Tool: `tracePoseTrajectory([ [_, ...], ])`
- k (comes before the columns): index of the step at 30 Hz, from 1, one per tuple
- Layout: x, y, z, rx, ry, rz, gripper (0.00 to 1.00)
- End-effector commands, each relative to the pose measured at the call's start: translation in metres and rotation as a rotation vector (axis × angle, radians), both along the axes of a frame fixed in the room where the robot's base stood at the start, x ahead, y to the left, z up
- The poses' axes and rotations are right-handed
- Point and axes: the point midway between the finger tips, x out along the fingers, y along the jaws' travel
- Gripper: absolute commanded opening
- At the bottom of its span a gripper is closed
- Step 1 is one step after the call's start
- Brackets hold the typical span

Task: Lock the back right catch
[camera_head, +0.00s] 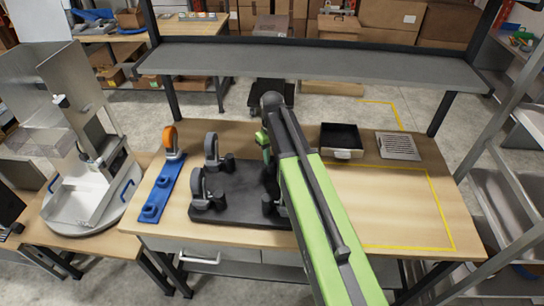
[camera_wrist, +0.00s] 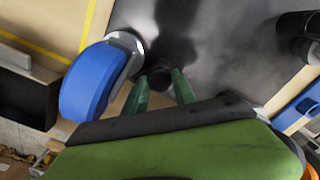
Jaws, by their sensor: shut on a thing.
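A black plate (camera_head: 235,205) lies on the wooden bench with upright casters at its corners. A grey caster (camera_head: 212,150) stands at its back left. In the wrist view a blue-wheeled caster (camera_wrist: 92,82) stands at the plate's back right corner; my arm hides it in the head view. My gripper (camera_wrist: 160,90) is low at that corner beside the blue wheel. Its two green fingers are shut on a small dark rounded piece (camera_wrist: 160,77), seemingly the back right catch. Whether it is locked cannot be seen.
A blue rack (camera_head: 160,190) with an orange-wheeled caster (camera_head: 170,140) lies left of the plate. A black bin (camera_head: 341,137) and a grey slotted plate (camera_head: 398,146) sit back right. A shelf (camera_head: 320,66) spans the back. The yellow-outlined area (camera_head: 405,205) is clear.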

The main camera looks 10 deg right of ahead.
Motion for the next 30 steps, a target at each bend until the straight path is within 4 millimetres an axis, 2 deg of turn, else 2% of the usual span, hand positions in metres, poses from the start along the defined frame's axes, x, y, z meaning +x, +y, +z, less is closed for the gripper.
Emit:
tracePoseTrajectory([
  [18, -0.0007, 0.0014, -0.0003, 0.003, 0.002, -0.535, 0.00],
  [30, -0.0008, 0.0019, -0.0003, 0.003, 0.003, -0.699, 0.00],
])
